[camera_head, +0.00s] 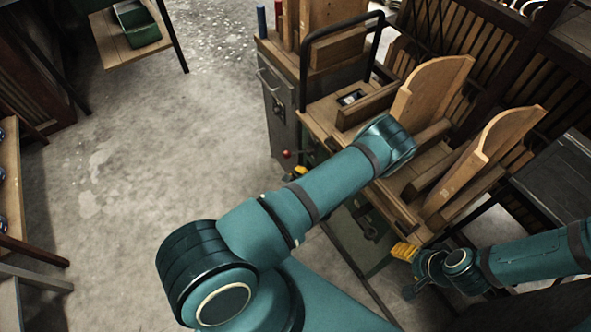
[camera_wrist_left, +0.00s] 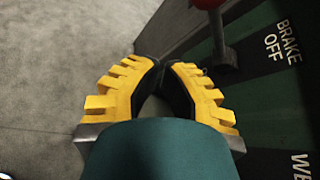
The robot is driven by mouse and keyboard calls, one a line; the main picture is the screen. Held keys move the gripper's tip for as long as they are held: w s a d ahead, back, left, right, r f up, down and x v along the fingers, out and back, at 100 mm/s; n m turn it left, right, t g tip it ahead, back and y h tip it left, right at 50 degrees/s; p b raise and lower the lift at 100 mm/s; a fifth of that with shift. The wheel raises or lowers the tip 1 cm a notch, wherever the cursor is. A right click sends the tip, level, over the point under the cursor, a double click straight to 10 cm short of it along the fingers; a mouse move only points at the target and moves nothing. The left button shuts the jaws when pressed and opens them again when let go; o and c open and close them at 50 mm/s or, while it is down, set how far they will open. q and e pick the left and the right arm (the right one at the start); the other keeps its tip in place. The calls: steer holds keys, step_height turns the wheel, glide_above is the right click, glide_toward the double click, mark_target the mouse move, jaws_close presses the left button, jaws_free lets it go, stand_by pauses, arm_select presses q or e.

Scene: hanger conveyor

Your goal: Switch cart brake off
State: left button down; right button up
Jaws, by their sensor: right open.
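The brake lever has a red knob, seen low on the cart's side in the head view (camera_head: 287,154) and at the top of the left wrist view (camera_wrist_left: 207,3). Its dark stem (camera_wrist_left: 222,48) stands out from a dark green panel beside the words "BRAKE OFF" (camera_wrist_left: 281,41). The wooden-topped cart has a black tube handle (camera_head: 303,65). My left gripper (camera_head: 298,172) is close beside the red knob, partly hidden by my arm. In the wrist view its yellow fingers (camera_wrist_left: 162,66) come together at the tips, empty, left of the lever. My right gripper (camera_head: 404,251) is open at the cart's near right corner.
Curved wooden boards (camera_head: 434,85) stand on the cart, with a slatted dark rack (camera_head: 455,40) behind. A wooden table with a green bin (camera_head: 137,24) is at the upper left. The concrete floor (camera_head: 150,140) on the left is clear.

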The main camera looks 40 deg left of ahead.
arm_select(q)
steer(key=p+v, duration=0.1)
steer(key=v, duration=0.6)
steer(key=shift+w+d+r, duration=0.2)
steer(key=shift+w+r, duration=0.15)
steer(key=s+d+n+g+h, duration=0.4)
steer(key=d+n+h, duration=0.3)
steer(key=n, duration=0.4)
steer(key=s+d+r+n+g+h, duration=0.1)
steer(key=s+d+r+n+h, duration=0.1)
steer(key=d+r+n+h, duration=0.1)
steer(key=s+d+r+n+h, duration=0.2)
steer(key=d+r+n+h, duration=0.2)
steer(key=r+n, duration=0.3)
steer(key=shift+s+d+r+g, duration=0.3)
steer(key=shift+d+r+g, duration=0.15)
steer(key=shift+d, duration=0.4)
